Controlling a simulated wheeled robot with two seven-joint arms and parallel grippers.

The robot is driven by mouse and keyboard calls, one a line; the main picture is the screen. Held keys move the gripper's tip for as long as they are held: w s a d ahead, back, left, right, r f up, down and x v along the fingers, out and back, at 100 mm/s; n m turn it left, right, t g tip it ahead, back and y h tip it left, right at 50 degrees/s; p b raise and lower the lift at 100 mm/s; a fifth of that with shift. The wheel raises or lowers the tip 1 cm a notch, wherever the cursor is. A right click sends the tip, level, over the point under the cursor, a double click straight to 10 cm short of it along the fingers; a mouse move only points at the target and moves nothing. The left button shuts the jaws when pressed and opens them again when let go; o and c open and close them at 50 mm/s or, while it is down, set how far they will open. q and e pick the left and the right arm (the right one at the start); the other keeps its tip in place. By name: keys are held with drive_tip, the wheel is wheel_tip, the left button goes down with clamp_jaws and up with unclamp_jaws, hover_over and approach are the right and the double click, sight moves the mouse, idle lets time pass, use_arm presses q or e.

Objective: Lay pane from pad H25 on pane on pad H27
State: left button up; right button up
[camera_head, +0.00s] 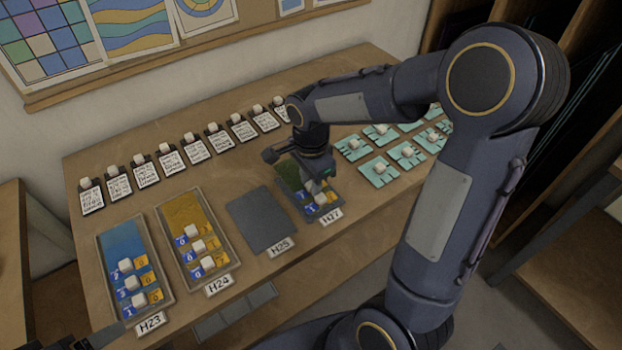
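Pad H25 (262,222) is a bare dark grey pad with no pane on it. Pad H27 (338,206) is just right of it. On H27 lies a pane with a green part (288,177) at the back and blue and yellow number tiles with a white knob (321,198) at the front. I cannot tell whether one pane or two are stacked there. My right gripper (319,184) points down over H27, with its fingertips close to the pane. Its body hides part of the pane, and I cannot tell whether it grips anything. A dark part of my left arm shows at the bottom left edge.
Pad H23 (171,305) holds a blue pane (122,246) and pad H24 (231,271) a yellow pane (184,213), both with white knobs. Cards (146,175) with white knobs line the back. Teal pieces (379,172) with knobs lie right of H27. My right arm covers the right side.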

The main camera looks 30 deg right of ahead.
wheel_tip(320, 180, up, 12)
drive_tip(key=s+a+f+n+t+y, duration=0.1)
drive_tip(key=s+a+n+t+y, duration=0.1)
drive_tip(key=s+n, duration=0.5)
drive_tip(key=s+a+f+n+t+y, duration=0.1)
drive_tip(key=s+a+f+n+t, duration=0.1)
drive_tip(key=s+n, duration=0.6)
drive_tip(key=shift+s+t+y+p, duration=0.3)
drive_tip(key=shift+s+t+y, duration=0.1)
drive_tip(key=shift+s+t, duration=0.5)
drive_tip(key=shift+s, duration=0.1)
